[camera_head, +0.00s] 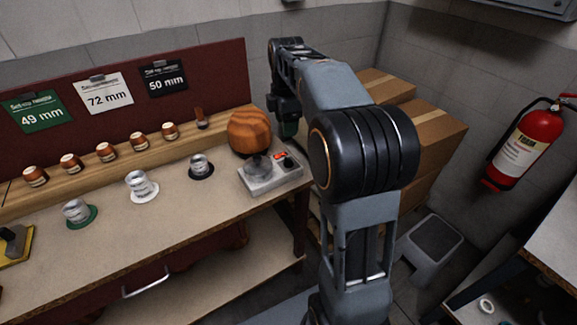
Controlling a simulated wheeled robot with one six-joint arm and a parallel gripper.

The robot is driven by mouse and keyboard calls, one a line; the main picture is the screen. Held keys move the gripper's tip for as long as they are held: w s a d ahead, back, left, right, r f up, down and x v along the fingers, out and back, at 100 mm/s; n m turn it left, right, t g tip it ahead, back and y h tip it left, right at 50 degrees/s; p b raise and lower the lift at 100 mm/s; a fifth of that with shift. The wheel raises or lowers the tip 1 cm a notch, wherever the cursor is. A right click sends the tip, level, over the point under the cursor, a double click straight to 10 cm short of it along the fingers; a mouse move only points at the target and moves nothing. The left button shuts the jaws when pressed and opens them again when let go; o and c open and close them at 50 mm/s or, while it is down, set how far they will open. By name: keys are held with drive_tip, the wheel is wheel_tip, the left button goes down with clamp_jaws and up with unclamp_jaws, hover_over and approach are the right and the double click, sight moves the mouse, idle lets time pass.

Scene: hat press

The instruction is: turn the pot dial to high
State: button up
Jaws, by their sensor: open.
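The pot is a small dark, rounded vessel (258,167) on a light grey box (270,180) at the bench's right end. A small black knob (289,162), which looks like the dial, sits on the box top to the right of the pot, beside a red label (280,156). The knob's setting is too small to read. My gripper (289,131) is above and behind the box, pointing down, apart from the dial. It is open, and its fingertips are small and dark. I see nothing held in it.
A round wooden block (250,131) stands close behind the box, left of my gripper. Metal pieces on green, white (141,187) and black bases stand to the left. Cardboard boxes (428,125) are behind my arm. A red extinguisher (522,148) hangs at right.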

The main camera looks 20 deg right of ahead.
sight(289, 158)
drive_tip(key=f+n+b, duration=0.1)
drive_tip(key=f, duration=0.4)
drive_tip(key=w+d+f+n+b, duration=0.1)
drive_tip(key=f, duration=0.4)
drive_tip(key=w+d+f+b, duration=0.1)
drive_tip(key=f, duration=0.4)
drive_tip(key=shift+w+f+n, duration=0.2)
drive_tip(key=shift+f+n, duration=0.1)
drive_tip(key=shift+n, duration=0.1)
drive_tip(key=shift+c, duration=0.3)
drive_tip(key=c, duration=0.9)
